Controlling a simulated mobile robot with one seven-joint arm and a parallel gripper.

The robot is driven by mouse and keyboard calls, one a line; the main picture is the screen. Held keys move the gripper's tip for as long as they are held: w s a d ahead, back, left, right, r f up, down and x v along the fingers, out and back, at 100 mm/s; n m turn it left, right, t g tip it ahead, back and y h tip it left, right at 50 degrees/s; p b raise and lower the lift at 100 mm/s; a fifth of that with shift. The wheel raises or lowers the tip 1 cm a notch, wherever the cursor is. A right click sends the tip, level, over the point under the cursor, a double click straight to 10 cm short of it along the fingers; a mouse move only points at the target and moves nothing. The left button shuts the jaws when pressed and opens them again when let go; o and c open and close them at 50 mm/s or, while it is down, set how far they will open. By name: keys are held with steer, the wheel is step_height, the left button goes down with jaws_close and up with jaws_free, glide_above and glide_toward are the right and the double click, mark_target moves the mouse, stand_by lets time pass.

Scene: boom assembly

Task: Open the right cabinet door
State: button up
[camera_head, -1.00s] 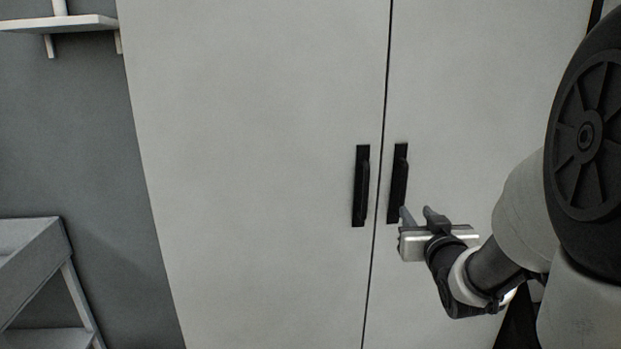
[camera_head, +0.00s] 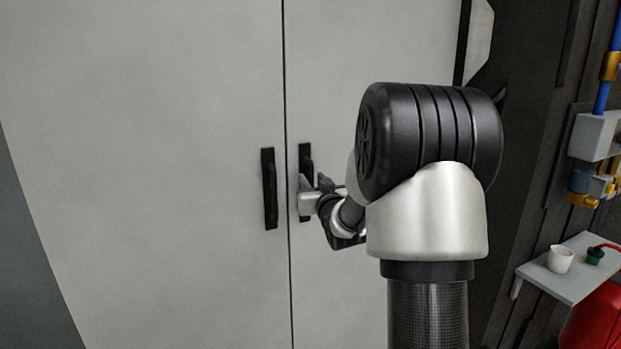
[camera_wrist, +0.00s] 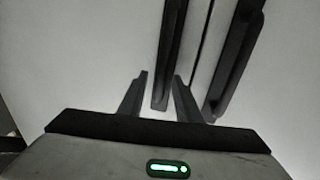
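The right cabinet door (camera_head: 375,45) is a flat pale panel and looks shut, level with the left door at a thin seam. Its black vertical handle (camera_head: 306,158) stands just right of the seam; my gripper (camera_head: 316,183) overlaps its lower part. In the wrist view my gripper (camera_wrist: 160,75) is open, its two dark fingers apart. A black handle (camera_wrist: 170,50), apparently the right door's, shows between and beyond the fingers. I cannot tell whether they touch it or how deep it sits. The seam and the other handle (camera_wrist: 236,60) lie to its right there.
The left door (camera_head: 140,130) has its own black handle (camera_head: 269,188) close by. My arm covers part of the right door. At the right stand a small shelf (camera_head: 565,282) with a white cup (camera_head: 560,260), a blue pipe (camera_head: 606,90) and a red object (camera_head: 598,325).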

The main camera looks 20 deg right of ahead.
steer(key=shift+w+d, duration=0.15)
steer(key=shift+w, duration=0.95)
jaws_close()
steer(key=shift+s, duration=0.15)
